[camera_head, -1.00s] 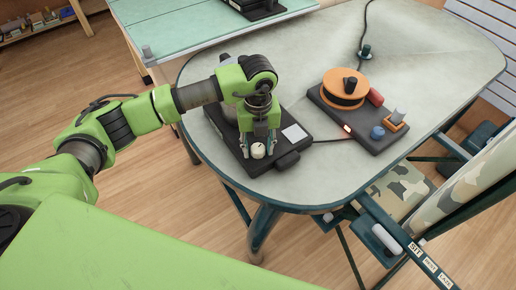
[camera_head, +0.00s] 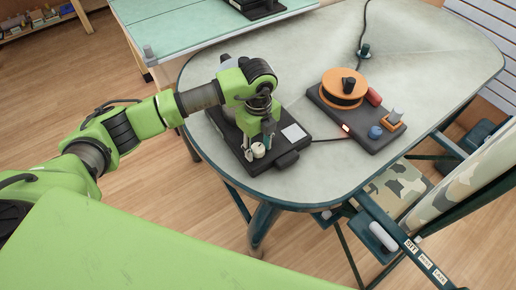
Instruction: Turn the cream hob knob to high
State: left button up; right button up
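The cream hob knob (camera_head: 258,150) sits at the front of a dark hob base (camera_head: 287,159) on the grey table. My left gripper (camera_head: 258,140) points down at the knob from above, with its fingers around or just beside it. The top of the knob shows between or in front of the fingers. I cannot tell whether the fingers touch it or how wide they stand. My arm hides much of the hob. My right gripper is not in view.
A second dark base (camera_head: 356,118) with an orange reel (camera_head: 343,86), a blue knob (camera_head: 375,132) and a red part (camera_head: 374,97) stands to the right. A dark cable joins the two bases. The table (camera_head: 300,190) is clear around them. A camouflage chair (camera_head: 397,187) stands at the lower right.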

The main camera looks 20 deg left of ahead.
pick_arm(q)
grip_shut()
jog(key=shift+f+m+b, duration=0.1)
jog(key=shift+m+b, duration=0.45)
jog(key=shift+m, duration=0.35)
jog(key=m+b, duration=0.1)
jog(key=m, duration=0.1)
jog(key=shift+m, duration=0.3)
jog(key=shift+m+b, duration=0.65)
jog(key=shift+m, duration=0.85)
